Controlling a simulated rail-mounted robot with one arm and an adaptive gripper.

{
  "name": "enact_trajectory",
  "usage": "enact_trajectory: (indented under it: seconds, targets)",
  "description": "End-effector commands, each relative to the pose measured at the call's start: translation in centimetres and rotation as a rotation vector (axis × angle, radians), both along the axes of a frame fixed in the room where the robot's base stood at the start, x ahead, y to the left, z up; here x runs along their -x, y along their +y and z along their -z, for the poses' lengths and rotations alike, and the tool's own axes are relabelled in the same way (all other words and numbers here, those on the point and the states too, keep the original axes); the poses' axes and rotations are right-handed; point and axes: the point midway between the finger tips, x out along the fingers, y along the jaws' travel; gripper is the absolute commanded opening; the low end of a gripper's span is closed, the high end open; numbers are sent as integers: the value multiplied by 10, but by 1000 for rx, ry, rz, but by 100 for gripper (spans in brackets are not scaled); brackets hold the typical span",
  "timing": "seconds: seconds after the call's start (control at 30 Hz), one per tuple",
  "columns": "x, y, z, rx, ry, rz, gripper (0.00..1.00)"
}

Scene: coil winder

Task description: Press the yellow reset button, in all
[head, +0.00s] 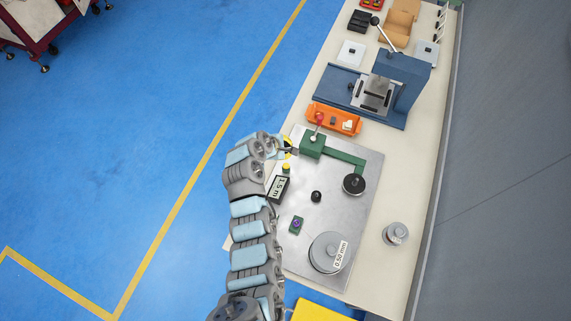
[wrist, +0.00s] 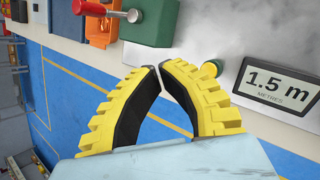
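The yellow reset button (head: 287,167) is a small round cap on the left edge of the metal plate, just above the 1.5 m display (head: 279,188). In the wrist view the button (wrist: 210,69) shows beside my right finger, between it and the display (wrist: 275,84). My gripper (head: 289,146) is at the plate's left edge, a little above the button in the head view. Its yellow, black-padded fingers have their tips together (wrist: 158,68), with nothing seen between them. The fingertips appear to the left of the button in the wrist view; contact cannot be told.
A green block (head: 312,145) with a red-knobbed lever (head: 319,118) stands close to my gripper. Beyond it are an orange tray (head: 334,119) and a blue press (head: 402,82). A spool (head: 327,252) and a small black knob (head: 316,196) sit on the plate.

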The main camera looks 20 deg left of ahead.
Motion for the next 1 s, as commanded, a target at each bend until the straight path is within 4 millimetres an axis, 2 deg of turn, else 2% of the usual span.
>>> enact_trajectory:
  seconds: [0.37,1.0]
  targets:
    - [0,0,8,-2,-2,0,0]
    - [0,0,77,0,2,0,0]
